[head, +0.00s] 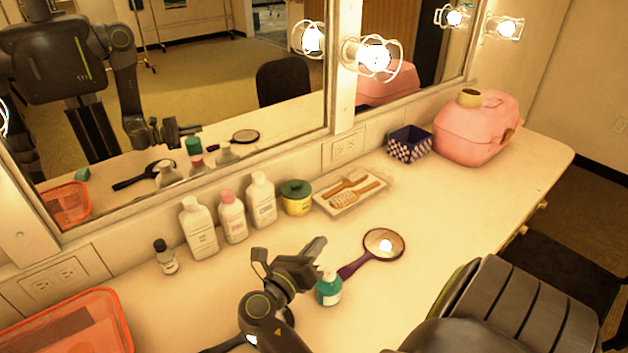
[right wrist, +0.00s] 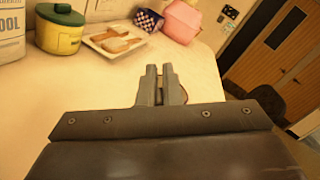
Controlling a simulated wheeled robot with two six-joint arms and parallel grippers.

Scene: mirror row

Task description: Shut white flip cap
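A teal bottle (head: 329,291) with a white cap (head: 328,273) stands on the counter, just right of and below my right gripper (head: 316,251). The cap is small and partly behind the gripper, so I cannot tell whether its lid is up. My right gripper's fingers also show in the right wrist view (right wrist: 160,84), close together with nothing between them. The teal bottle does not show in that view. Two larger white bottles (head: 199,230) (head: 261,202) also have white caps and stand by the mirror. My left gripper is not in view.
A purple hand mirror (head: 384,244) lies just beyond the teal bottle. A pink-capped bottle (head: 232,218), yellow jar (head: 296,198), brush tray (head: 351,190), checked basket (head: 409,143) and pink case (head: 476,130) line the wall. An orange basket (head: 68,325) stands front left. The counter's right part is clear.

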